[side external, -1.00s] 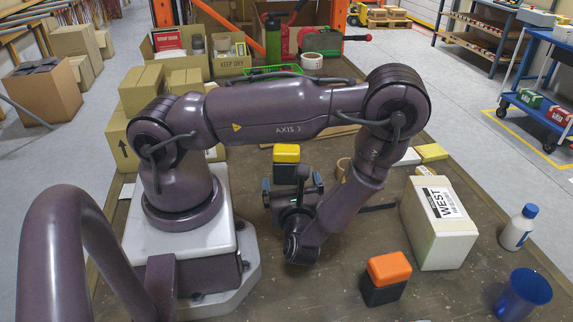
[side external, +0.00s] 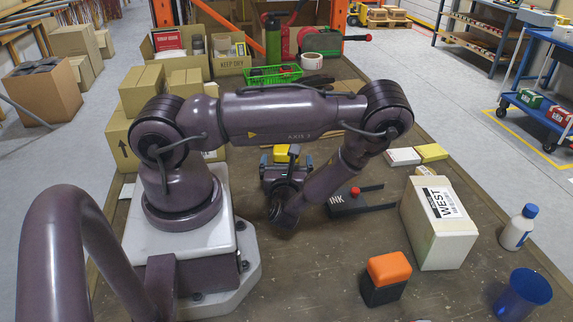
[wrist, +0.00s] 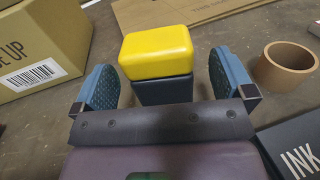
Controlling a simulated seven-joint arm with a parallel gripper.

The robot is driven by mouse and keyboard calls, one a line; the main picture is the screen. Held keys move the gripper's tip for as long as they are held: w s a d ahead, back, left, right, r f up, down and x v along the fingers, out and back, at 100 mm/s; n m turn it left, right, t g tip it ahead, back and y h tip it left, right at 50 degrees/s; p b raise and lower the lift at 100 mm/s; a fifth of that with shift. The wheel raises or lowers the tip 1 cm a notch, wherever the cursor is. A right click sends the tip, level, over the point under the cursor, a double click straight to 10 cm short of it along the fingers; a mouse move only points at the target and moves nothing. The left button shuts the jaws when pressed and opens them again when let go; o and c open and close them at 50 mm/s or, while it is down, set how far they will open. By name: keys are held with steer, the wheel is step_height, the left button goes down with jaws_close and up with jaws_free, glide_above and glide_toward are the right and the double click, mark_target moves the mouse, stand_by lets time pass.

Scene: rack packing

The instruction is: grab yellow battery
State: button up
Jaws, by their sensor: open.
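The yellow battery (wrist: 157,52) has a yellow top and a dark lower body. In the wrist view it stands between the two blue finger pads of my gripper (wrist: 165,80), with a visible gap on each side. In the side external view the yellow battery (side external: 281,152) shows just behind my gripper (side external: 286,162), partly covered by it. My gripper is open and level with the battery. An orange-topped battery (side external: 389,268) of similar shape stands apart, near the front of the table.
A black INK box (side external: 350,205) lies right of my gripper. A brown tape roll (wrist: 288,66) and a cardboard box (wrist: 38,42) flank it in the wrist view. A white WEST box (side external: 436,230), a blue cup (side external: 522,294) and a white bottle (side external: 518,228) stand farther right.

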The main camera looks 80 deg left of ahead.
steer(key=shift+x, duration=1.45)
steer(key=shift+s, duration=0.1)
steer(key=c, duration=1.3)
